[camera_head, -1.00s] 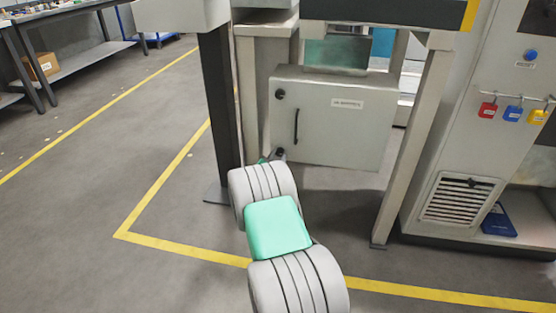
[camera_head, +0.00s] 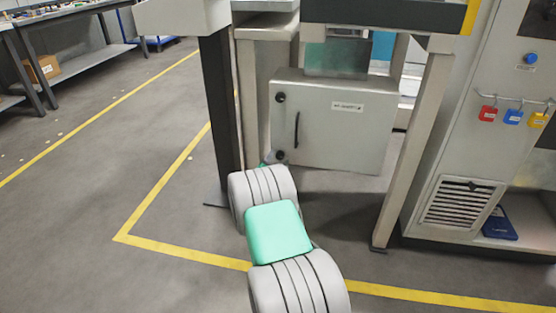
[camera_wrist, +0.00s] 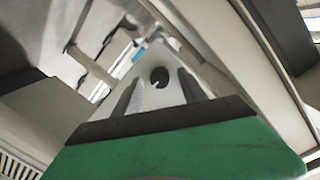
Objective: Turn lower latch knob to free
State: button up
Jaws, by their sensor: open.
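A pale grey cabinet (camera_head: 365,135) hangs under the machine, with a dark round upper latch knob (camera_head: 280,97) near its top left corner. The lower latch knob (camera_head: 280,155) shows small and dark at the lower left corner, just past the end of my arm. My gripper is mostly hidden behind my arm in the head view. In the wrist view my gripper (camera_wrist: 157,85) is open, its two grey fingers on either side of a dark round knob (camera_wrist: 159,77) with a notch in it. I cannot tell whether the fingers touch the knob.
A dark handle (camera_head: 296,129) runs down the cabinet door between the two knobs. A dark post (camera_head: 218,110) stands left of the cabinet and a light leg (camera_head: 415,150) right of it. A control cabinet (camera_head: 450,150) with coloured padlocks is at right. Floor at left is clear.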

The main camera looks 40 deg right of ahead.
jog(key=p+v, duration=0.2)
jog(key=v, duration=0.5)
jog(key=shift+a, duration=0.25)
jog(key=shift+r, duration=0.1)
